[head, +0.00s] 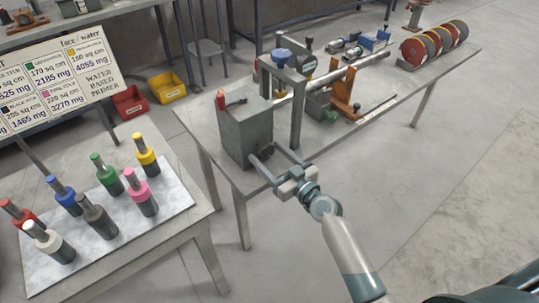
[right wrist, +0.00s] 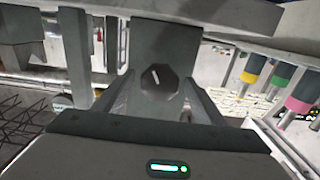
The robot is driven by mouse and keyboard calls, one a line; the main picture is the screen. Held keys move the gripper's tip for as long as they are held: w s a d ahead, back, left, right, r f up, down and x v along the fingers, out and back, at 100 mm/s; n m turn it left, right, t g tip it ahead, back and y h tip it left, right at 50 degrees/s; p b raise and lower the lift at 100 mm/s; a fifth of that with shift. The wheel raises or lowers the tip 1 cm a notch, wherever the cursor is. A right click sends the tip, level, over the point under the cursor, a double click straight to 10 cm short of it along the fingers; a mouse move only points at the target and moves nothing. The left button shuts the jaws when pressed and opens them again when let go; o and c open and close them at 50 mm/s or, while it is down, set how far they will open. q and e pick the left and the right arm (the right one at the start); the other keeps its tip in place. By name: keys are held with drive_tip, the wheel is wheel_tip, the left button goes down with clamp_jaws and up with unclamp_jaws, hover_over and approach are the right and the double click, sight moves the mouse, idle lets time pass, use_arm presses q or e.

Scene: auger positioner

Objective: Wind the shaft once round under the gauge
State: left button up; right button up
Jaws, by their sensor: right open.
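A grey box-shaped housing (head: 245,130) stands at the near end of the long bench. My right gripper (head: 266,157) is open at the housing's near side. In the right wrist view its fingers stand either side of the knob, with gaps showing. A pale shaft (head: 335,77) runs from the housing along the bench. A dark round gauge (head: 308,64) appears on the frame above it. My left gripper is out of view.
Red and dark discs (head: 412,53) stand at the bench's far end. Floor at right is clear.

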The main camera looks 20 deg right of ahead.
drive_tip(key=c, duration=1)
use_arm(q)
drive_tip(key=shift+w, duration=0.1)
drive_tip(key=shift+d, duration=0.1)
use_arm(e)
drive_tip(key=shift+m, duration=1.6)
drive_tip(key=m+p, duration=0.1)
drive_tip(key=m, duration=0.3)
drive_tip(key=shift+a+r, duration=0.1)
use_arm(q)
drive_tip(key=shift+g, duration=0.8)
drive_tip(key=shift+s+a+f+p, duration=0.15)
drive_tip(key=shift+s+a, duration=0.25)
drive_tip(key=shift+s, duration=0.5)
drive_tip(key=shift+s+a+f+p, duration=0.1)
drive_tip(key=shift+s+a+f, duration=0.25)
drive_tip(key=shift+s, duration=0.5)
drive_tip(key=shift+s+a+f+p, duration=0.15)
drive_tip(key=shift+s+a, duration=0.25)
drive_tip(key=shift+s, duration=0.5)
use_arm(e)
drive_tip(key=shift+m, duration=2.5)
